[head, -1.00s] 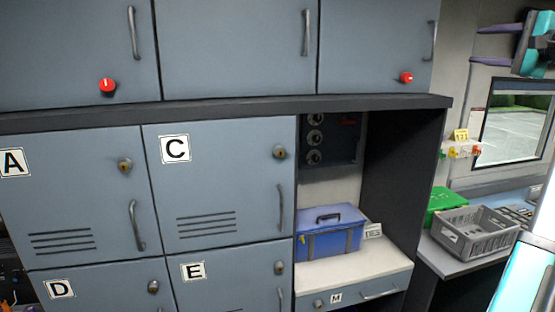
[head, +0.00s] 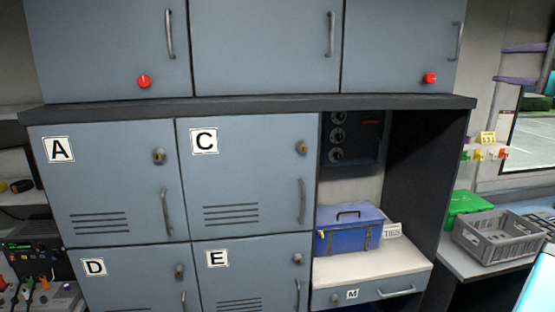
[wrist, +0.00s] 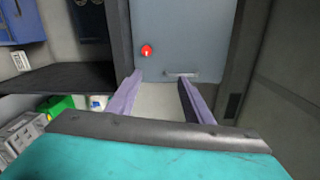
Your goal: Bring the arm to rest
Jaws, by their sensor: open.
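In the wrist view my gripper (wrist: 159,82) is open, with nothing between the fingers. A grey-blue door with a red knob (wrist: 147,50) and a handle lies beyond the fingertips. I see no contact between the fingers and anything. The rest of my arm is mostly out of the head view; a teal part of mine shows at its lower right corner.
Grey-blue lockers (head: 105,190) with lettered labels fill the left and middle. A blue case (head: 350,230) stands in the open niche. A green box (head: 465,203) and a grey basket (head: 500,238) sit on the right counter, near a window (head: 535,140).

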